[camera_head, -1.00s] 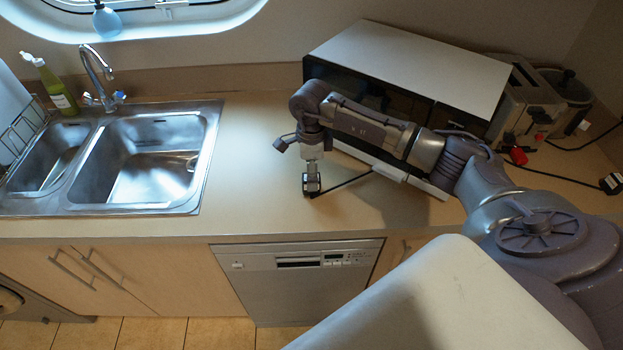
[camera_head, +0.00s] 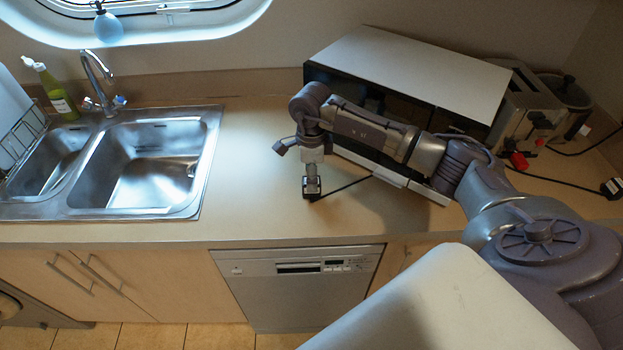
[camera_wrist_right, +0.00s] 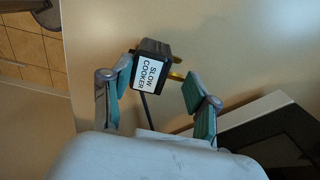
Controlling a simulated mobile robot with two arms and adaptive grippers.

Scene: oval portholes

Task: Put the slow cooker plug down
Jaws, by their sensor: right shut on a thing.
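The slow cooker plug (camera_head: 312,189) is a small black block at my right gripper (camera_head: 312,174), low over the counter between the sink and the microwave. In the right wrist view the plug (camera_wrist_right: 150,74) shows a white "SLOW COOKER" label and brass-coloured prongs. It sits between the two fingers of my right gripper (camera_wrist_right: 158,92), which is shut on it. A dark cord runs from the plug toward the microwave. I cannot tell whether the plug touches the counter. My left gripper is out of view.
A microwave (camera_head: 408,68) stands behind my right arm, with a toaster (camera_head: 527,108) and a dark pot (camera_head: 567,90) to its right. Another black plug (camera_head: 611,188) lies at the far right. The sink (camera_head: 145,165) is left. The counter (camera_head: 250,185) between sink and gripper is clear.

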